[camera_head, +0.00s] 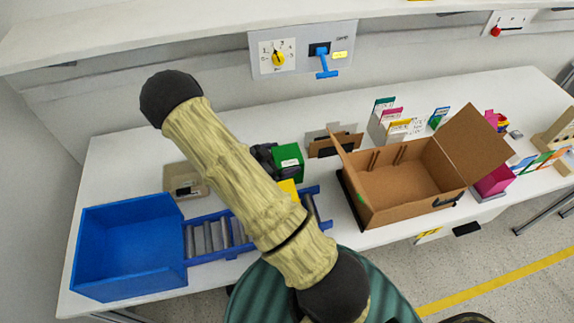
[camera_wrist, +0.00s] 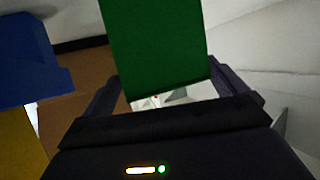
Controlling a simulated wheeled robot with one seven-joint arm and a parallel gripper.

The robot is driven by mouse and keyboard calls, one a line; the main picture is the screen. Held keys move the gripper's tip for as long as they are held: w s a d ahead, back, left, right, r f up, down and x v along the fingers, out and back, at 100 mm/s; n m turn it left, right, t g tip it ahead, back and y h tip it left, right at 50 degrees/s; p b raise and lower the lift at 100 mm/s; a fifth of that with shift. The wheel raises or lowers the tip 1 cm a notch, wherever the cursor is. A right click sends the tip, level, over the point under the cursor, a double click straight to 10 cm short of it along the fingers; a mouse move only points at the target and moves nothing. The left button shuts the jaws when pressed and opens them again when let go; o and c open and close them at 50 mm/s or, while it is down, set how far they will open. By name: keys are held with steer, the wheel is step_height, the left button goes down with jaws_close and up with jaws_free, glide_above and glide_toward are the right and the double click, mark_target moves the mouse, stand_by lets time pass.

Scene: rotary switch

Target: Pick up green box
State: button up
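The green box (camera_head: 289,162) shows in the head view near the middle of the table, with a pale label on its front. My dark gripper (camera_head: 264,156) is at its left side, partly hidden behind my arm. In the wrist view the green box (camera_wrist: 155,45) fills the gap between the fingertips of my gripper (camera_wrist: 164,68), with a finger against each side. The gripper looks shut on it. Whether the box is clear of the table is hard to tell.
A blue bin (camera_head: 125,250) stands left of a roller conveyor (camera_head: 208,238), with a yellow box (camera_head: 289,189) at the conveyor. An open cardboard box (camera_head: 400,190) stands to the right. A switch panel (camera_head: 303,50) is on the wall behind.

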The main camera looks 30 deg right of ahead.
steer(key=c, duration=1.1)
steer(key=shift+c, duration=0.2)
step_height(320, 180, up, 10)
steer(key=shift+r+b, duration=0.1)
steer(key=shift+b, duration=0.2)
